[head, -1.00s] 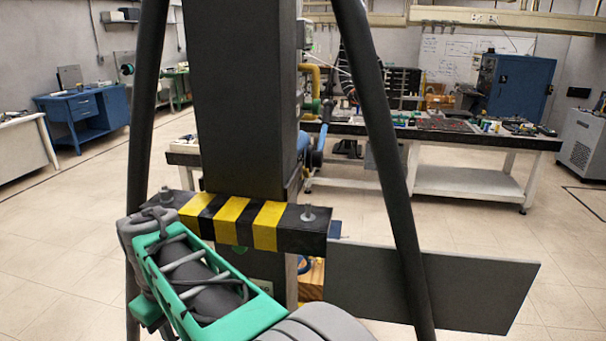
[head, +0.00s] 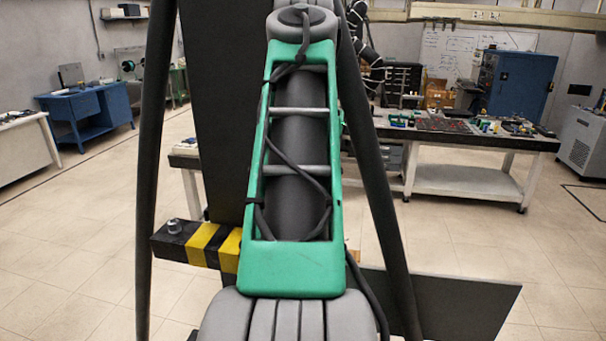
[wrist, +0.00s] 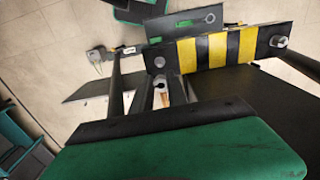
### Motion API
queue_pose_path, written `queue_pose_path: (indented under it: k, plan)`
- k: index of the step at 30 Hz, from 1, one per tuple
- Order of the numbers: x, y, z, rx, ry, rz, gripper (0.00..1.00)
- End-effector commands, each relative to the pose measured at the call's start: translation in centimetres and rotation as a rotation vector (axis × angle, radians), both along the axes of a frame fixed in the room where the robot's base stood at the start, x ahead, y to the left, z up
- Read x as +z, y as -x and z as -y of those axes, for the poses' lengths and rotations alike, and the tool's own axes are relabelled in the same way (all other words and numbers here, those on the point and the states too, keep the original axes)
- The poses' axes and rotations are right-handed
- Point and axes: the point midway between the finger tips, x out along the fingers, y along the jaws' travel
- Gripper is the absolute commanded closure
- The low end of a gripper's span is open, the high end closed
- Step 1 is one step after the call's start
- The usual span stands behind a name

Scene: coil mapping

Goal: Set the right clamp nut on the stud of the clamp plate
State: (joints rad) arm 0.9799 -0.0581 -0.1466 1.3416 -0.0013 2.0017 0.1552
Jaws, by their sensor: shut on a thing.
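The clamp plate (head: 207,243) is a black bar with yellow stripes. In the head view its left end carries a nut on a stud (head: 173,227); my arm hides its right end. In the wrist view the clamp plate (wrist: 220,47) crosses the top. A large nut (wrist: 278,41) sits at its right end and a bare-looking stud (wrist: 158,62) at its left end. My gripper (wrist: 160,84) is just below that left end in the picture, shut on a small dark thing, apparently the right clamp nut (wrist: 160,84). Whether nut and stud touch cannot be told.
A dark upright column (head: 215,110) stands behind the plate, with slanting dark legs (head: 385,200) at both sides. A grey flat panel (head: 465,305) is low at right. A workbench (head: 460,140) and a blue desk (head: 85,118) stand far back. Open floor lies between.

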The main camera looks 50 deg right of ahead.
Motion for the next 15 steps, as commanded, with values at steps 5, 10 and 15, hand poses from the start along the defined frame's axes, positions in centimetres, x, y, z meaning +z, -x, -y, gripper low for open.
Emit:
queue_pose_path:
  k: [5,10,15]
  plan:
    - [-0.2,0.3,0.2,-0.035,-0.002,-0.001,1.00]
    - [-1.8,0.3,0.2,-0.033,-0.003,-0.003,1.00]
    - [-3.6,0.3,0.2,-0.032,-0.003,-0.003,1.00]
